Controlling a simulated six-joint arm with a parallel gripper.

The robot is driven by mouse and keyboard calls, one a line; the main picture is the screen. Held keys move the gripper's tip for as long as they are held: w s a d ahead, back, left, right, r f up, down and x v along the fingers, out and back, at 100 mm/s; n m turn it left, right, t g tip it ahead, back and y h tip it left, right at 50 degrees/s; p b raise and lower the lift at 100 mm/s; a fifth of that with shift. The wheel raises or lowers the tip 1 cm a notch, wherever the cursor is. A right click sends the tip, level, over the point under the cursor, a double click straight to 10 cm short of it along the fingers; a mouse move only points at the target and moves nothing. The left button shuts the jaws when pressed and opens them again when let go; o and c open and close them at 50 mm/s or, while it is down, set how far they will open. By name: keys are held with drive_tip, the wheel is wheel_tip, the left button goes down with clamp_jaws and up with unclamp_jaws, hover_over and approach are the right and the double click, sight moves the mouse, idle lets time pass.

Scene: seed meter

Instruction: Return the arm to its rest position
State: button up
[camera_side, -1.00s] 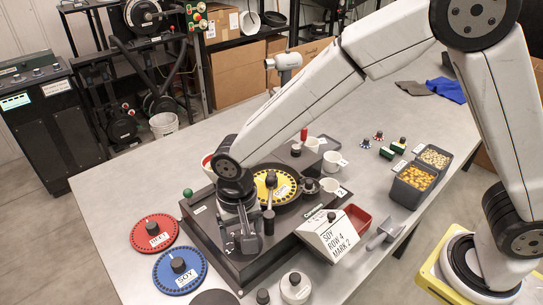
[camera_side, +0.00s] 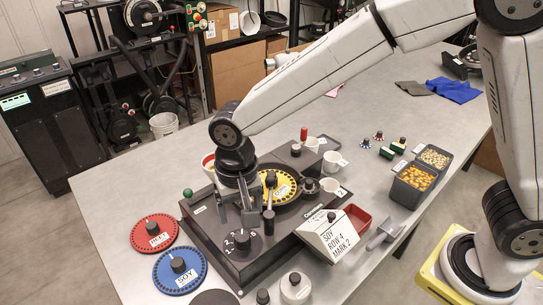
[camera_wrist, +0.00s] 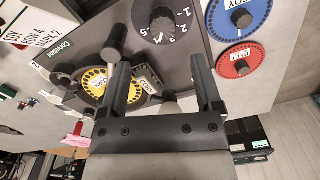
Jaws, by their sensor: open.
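My gripper (camera_side: 240,208) is open and empty, above the front left part of the dark seed meter base (camera_side: 215,238). In the wrist view its two fingers (camera_wrist: 161,68) stand apart with nothing held between them. The numbered dial (camera_side: 242,243) with a black knob sits just in front of and below the fingertips, apart from them. It also shows in the wrist view (camera_wrist: 163,22). The yellow seed plate (camera_side: 283,188) lies in the meter, with a lever (camera_side: 268,214) standing beside it, close to the gripper in the side view.
A red plate (camera_side: 153,234) and a blue plate (camera_side: 179,271) lie left of the meter. A white sign block (camera_side: 335,232), a red tray (camera_side: 357,219), a scoop (camera_side: 385,232) and seed bins (camera_side: 413,186) are to the right. White cups stand behind. The far table is largely clear.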

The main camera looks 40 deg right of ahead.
drive_tip(key=shift+n+t, duration=0.7)
drive_tip(key=shift+n, duration=0.2)
drive_tip(key=d, duration=0.4)
drive_tip(key=s+d, duration=0.1)
drive_tip(key=d, duration=0.4)
drive_tip(key=s+d+f, duration=0.1)
drive_tip(key=d, duration=0.4)
drive_tip(key=shift+f, duration=0.1)
drive_tip(key=s+d+f+n+t, duration=0.1)
drive_tip(key=s+d, duration=0.5)
drive_tip(key=d, duration=0.3)
drive_tip(key=shift+f+n, duration=0.35)
drive_tip(key=shift+n, duration=0.05)
